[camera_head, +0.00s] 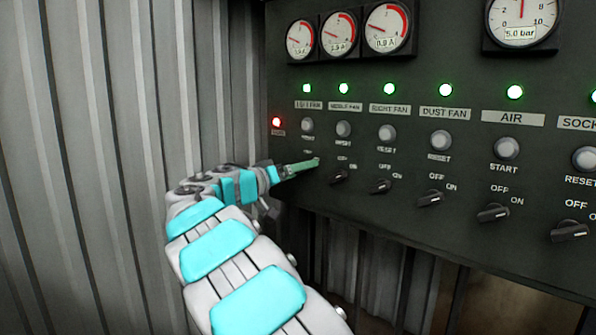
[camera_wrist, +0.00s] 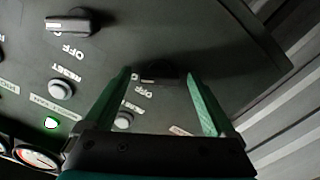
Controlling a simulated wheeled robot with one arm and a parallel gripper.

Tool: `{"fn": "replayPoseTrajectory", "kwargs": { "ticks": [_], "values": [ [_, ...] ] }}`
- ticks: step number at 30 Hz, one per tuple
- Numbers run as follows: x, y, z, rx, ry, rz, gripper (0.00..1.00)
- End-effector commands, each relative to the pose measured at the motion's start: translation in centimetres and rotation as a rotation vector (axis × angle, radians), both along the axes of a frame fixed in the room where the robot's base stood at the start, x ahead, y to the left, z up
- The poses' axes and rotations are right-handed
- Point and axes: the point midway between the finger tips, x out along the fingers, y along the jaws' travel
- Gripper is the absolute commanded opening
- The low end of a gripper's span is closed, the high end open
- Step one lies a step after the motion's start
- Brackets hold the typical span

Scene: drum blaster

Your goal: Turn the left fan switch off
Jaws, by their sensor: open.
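The left fan switch (camera_wrist: 160,72) is a dark knob low on the panel. In the wrist view it is dim and lies between the fingertips of my gripper (camera_wrist: 159,78), one green finger on each side. I cannot tell whether the fingers touch it or which way it points. In the head view my gripper (camera_head: 307,164) is at the panel under the left fan label (camera_head: 308,104) and hides this switch. My gripper is open. The green left fan lamp (camera_head: 307,89) is lit.
The middle fan switch (camera_head: 340,177) is close to the right of my gripper, with the right fan switch (camera_head: 381,186) and several other knobs further right. Reset buttons (camera_head: 343,129) sit above them. A red lamp (camera_head: 277,122) glows at the panel's left edge. A corrugated wall (camera_head: 110,90) stands left.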

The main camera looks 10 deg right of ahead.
Motion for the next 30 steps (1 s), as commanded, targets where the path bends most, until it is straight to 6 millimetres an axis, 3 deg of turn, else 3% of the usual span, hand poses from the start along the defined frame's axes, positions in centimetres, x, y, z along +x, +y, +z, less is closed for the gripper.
{"fn": "replayPoseTrajectory", "kwargs": {
  "ticks": [7, 30],
  "values": [
    [0.03, -0.08, 0.02, 0.0, 0.0, 0.0, 0.9],
    [0.0, -0.06, 0.01, 0.001, 0.001, -0.001, 0.04]
  ]
}}
